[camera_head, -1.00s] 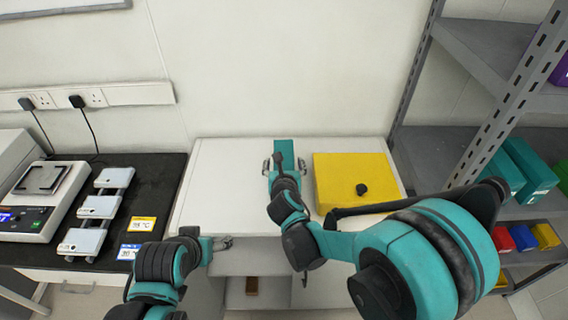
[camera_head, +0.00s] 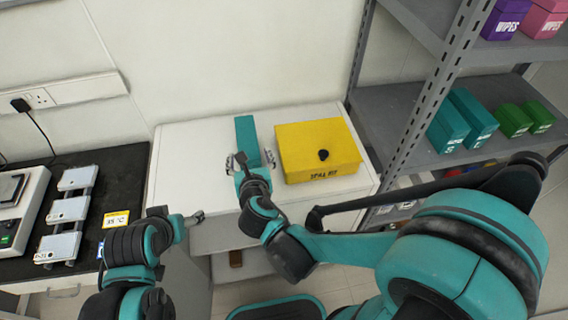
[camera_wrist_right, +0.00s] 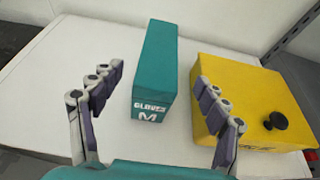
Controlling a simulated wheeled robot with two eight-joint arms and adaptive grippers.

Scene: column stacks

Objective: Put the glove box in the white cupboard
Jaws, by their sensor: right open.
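The glove box (camera_head: 246,132) is a teal box lying on top of the white cupboard (camera_head: 178,165). In the right wrist view its near end reads "GLOVES M" (camera_wrist_right: 155,70). My right gripper (camera_head: 250,163) is open at the box's near end. In the wrist view its fingers (camera_wrist_right: 157,80) stand to the left and right of the box with gaps, not touching it. My left gripper (camera_head: 195,217) is in front of the cupboard's left side, apart from the box; its jaw state is unclear. The cupboard's open front shows below its top, partly hidden by my arms.
A yellow box (camera_head: 310,150) with a black knob lies on the cupboard top, close right of the glove box. A grey shelf rack (camera_head: 405,110) with several boxes stands at the right. A black bench with a device (camera_head: 72,211) is at the left. The cupboard top's left part is clear.

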